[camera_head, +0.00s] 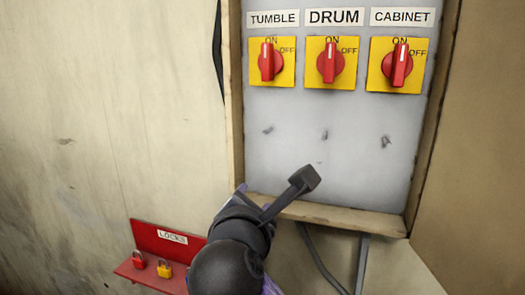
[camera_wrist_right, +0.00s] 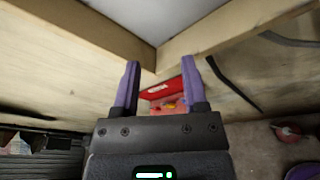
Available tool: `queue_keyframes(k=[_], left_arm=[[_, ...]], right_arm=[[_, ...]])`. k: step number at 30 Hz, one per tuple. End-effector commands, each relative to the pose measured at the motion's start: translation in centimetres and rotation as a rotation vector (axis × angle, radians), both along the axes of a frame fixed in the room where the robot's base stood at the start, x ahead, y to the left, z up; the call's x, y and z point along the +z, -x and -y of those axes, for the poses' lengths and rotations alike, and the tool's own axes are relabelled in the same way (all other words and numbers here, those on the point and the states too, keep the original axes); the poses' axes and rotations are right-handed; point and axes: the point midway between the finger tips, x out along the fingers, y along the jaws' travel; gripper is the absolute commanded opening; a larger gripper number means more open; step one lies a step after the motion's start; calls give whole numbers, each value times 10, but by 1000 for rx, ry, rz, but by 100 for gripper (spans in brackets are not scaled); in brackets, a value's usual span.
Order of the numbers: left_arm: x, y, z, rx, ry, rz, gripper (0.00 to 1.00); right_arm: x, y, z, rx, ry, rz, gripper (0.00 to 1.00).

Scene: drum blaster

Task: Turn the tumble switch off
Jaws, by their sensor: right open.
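The tumble switch (camera_head: 271,62) is a red knob on a yellow plate, under the TUMBLE label (camera_head: 273,18), at the upper left of the grey panel (camera_head: 290,140). Its knob stands upright, toward the ON mark. My right arm comes up from the bottom middle in the head view, below and apart from the switch. My right gripper (camera_wrist_right: 159,66) has two purple fingers spread apart with nothing held between them in the wrist view. In the head view its fingers are mostly hidden behind the dark wrist. My left gripper is not in view.
The drum switch (camera_head: 330,63) and cabinet switch (camera_head: 397,65) sit to the right, knobs also upright. A wooden frame (camera_head: 330,214) edges the panel. A red locks shelf (camera_head: 150,276) with red and yellow padlocks is at lower left. The panel below the switches is mostly clear.

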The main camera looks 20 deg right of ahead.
Motion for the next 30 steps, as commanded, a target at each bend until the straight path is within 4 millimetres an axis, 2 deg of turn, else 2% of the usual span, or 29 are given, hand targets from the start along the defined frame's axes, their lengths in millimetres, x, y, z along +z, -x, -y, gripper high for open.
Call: queue_keyframes(k=[1,3,4,6,9,13,21,25,30], left_arm=[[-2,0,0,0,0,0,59],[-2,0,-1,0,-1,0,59],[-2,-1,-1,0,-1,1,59],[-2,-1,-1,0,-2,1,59],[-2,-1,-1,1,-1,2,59],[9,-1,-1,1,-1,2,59],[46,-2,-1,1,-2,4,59],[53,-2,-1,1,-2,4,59],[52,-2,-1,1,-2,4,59]], right_arm=[[39,0,-5,-14,173,55,56],[93,8,-12,-75,434,106,56],[112,13,-14,-107,527,122,56],[147,26,-19,-186,698,142,56],[174,38,-22,-260,825,149,56],[188,29,-15,-283,861,141,56],[213,-19,19,-280,857,140,56],[217,-32,27,-277,855,142,56],[216,-36,29,-275,855,144,56]])
